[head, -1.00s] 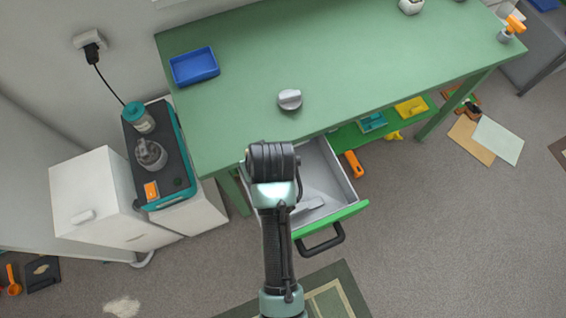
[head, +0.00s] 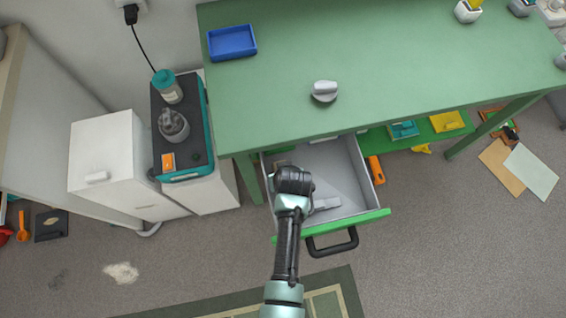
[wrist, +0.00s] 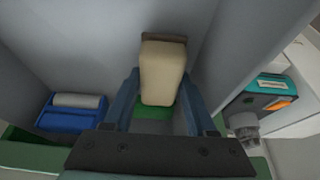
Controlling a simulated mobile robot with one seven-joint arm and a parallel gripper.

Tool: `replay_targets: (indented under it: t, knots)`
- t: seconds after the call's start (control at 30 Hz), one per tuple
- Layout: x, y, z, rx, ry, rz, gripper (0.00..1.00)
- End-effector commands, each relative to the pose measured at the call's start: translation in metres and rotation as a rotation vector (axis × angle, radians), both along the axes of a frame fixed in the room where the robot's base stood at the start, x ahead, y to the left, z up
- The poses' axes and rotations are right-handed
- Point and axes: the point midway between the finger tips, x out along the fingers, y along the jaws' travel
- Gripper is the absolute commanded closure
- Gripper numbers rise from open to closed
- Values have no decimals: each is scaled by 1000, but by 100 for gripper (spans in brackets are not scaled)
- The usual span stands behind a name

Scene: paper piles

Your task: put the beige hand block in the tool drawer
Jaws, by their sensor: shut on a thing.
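The beige hand block (wrist: 162,72) stands between the two fingers of my gripper (wrist: 161,88) in the wrist view. The fingers are shut on it. In the head view my gripper (head: 292,182) is over the left part of the open tool drawer (head: 342,172), seen from above, and its fingertips are hidden by my wrist. The drawer has grey inner walls, a green front and a black handle. I cannot tell whether the block touches the drawer floor.
A light grey flat piece (head: 326,204) lies in the drawer near its front. The green bench (head: 400,75) overhangs the drawer's back; it bears a blue tray (head: 232,42) and a grey knob-like thing (head: 324,91). White cabinets (head: 118,155) stand at left.

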Motion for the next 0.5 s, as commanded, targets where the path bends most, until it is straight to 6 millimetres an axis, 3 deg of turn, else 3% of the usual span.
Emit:
replay_targets:
  t: [0.43, 0.47, 0.5]
  knots:
    - [1, 0, -9, -1, -1, 0, 100]
    - [0, 0, -9, -1, -1, 1, 40]
    - [0, 0, -8, -1, -1, 0, 32]
